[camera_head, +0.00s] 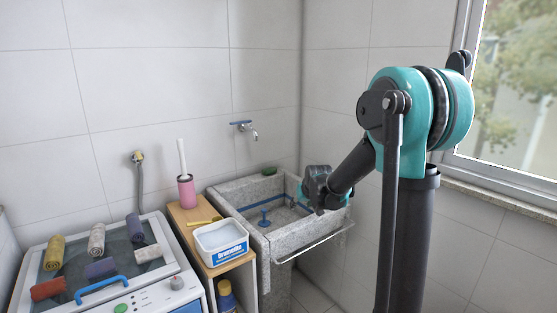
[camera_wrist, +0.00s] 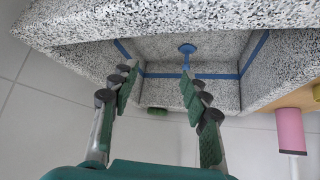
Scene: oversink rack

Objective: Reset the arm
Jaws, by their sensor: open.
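My gripper (camera_head: 298,199) is over the right part of the grey speckled stone sink (camera_head: 232,192) in the head view. In the wrist view my gripper (camera_wrist: 157,82) has its two green-padded fingers spread wide apart, with nothing between them. The sink (camera_wrist: 190,22) fills the upper part of that view. My arm reaches down to the left from its teal joint, and its dark links hide part of the wall and the sink's right side.
A blue stopper-like piece (camera_head: 264,218) is in the sink, and a green object (camera_head: 269,171) rests on its back rim. A wooden shelf (camera_head: 245,262) beside it holds a white tub (camera_head: 221,240) and a pink brush holder (camera_head: 187,192). Rolled cloths (camera_head: 97,239) lie on the washer (camera_head: 185,284).

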